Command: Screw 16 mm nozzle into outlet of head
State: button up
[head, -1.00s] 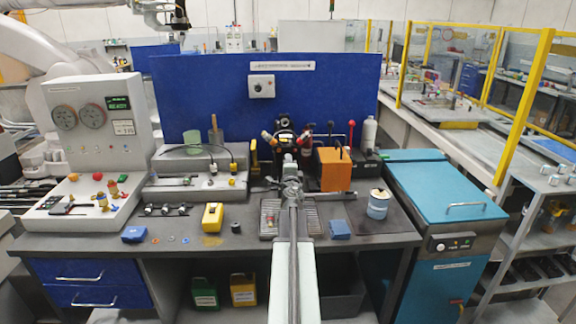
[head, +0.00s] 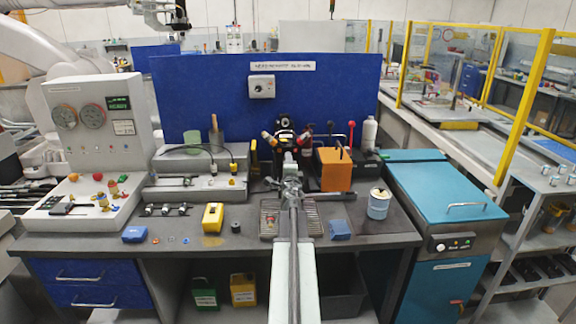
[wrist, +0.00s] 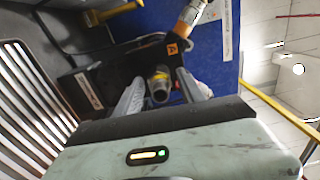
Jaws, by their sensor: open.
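In the wrist view my gripper (wrist: 160,92) is open, with a pale grey finger on each side. A short dark metal cylinder with a yellowish end (wrist: 160,82) shows between the fingers. I cannot tell whether it is the nozzle or the head's outlet, or whether the fingers touch it. In the head view my arm reaches forward over the bench and hides my fingertips. A dark assembly (head: 285,128) stands beyond it. I cannot pick out the 16 mm nozzle.
An orange box (head: 333,170) stands right of my arm, with a can (head: 379,204) further right. A slatted tray (head: 310,218) lies under the arm. A yellow device (head: 212,217) and several small fittings (head: 165,209) lie left. A blue panel (head: 320,95) closes the back.

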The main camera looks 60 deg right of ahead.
dwell(0.4)
jog(key=n, duration=0.5)
jog(key=shift+n, duration=0.4)
jog(key=n, duration=0.4)
jog(key=shift+n, duration=1.2)
jog(key=shift+n, duration=0.8)
jog(key=n, duration=0.4)
jog(key=shift+n, duration=0.3)
jog(key=n, duration=0.4)
jog(key=shift+n, duration=0.9)
